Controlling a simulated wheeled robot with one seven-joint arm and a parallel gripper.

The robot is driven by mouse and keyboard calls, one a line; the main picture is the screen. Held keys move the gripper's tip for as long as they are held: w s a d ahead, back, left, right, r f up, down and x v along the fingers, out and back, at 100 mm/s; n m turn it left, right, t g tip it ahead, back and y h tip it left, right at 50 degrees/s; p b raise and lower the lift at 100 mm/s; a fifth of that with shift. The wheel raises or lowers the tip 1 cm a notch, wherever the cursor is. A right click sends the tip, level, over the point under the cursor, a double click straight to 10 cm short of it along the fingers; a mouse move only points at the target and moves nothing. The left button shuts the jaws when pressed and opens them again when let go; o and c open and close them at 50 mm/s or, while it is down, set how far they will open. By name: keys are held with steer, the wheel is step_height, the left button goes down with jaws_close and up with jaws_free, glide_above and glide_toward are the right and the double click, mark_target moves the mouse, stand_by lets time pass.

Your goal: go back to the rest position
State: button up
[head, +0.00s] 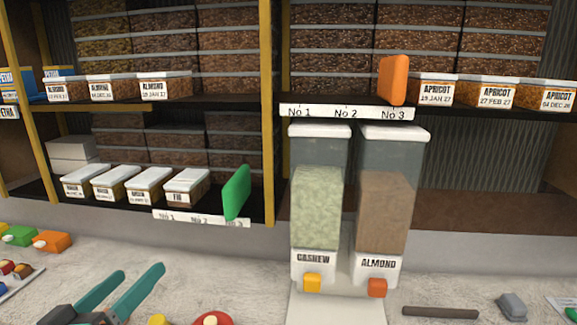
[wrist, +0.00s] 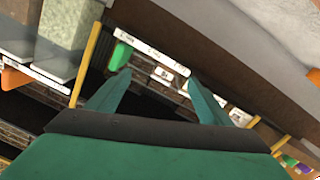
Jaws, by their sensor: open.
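My gripper (head: 128,290) is at the lower left of the head view, its two teal fingers spread apart with nothing between them. It is in front of the shelves, above the counter. In the wrist view my gripper (wrist: 160,95) also shows open and empty, with the shelf and its boxes beyond the fingertips. The rest of my arm is mostly out of the head view.
The cashew dispenser (head: 317,210) and almond dispenser (head: 383,212) stand right of my gripper. A green block (head: 236,192) and an orange block (head: 393,80) are on the shelves. A dark bar (head: 440,312) and a grey object (head: 512,306) lie at right.

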steer(key=w+d+f+n+y, duration=0.15)
steer(key=d+f, duration=0.25)
steer(key=f, duration=0.4)
steer(key=w+d+f+n+y, duration=0.1)
steer(key=d+f+n, duration=0.15)
steer(key=f, duration=0.55)
steer(key=w+d+f+n+y, duration=0.1)
steer(key=d+f+n, duration=0.1)
steer(key=d+f, duration=0.45)
steer(key=s+d+f+g+y, duration=0.1)
steer(key=s+d+f, duration=0.35)
steer(key=f, duration=0.25)
steer(key=s+d+f+y, duration=0.1)
steer(key=s+d+f, duration=0.2)
steer(key=s+f, duration=0.3)
steer(key=s+d+f+m+h, duration=0.1)
steer(key=s+d+m, duration=0.3)
steer(key=s, duration=0.7)
steer(key=s+d+f+m+h, duration=0.1)
steer(key=s+d+m, duration=0.3)
steer(key=s, duration=0.6)
steer(key=shift+s+d+f+m+g+h, duration=0.35)
steer(key=shift+d+h, duration=0.3)
steer(key=shift+d, duration=0.45)
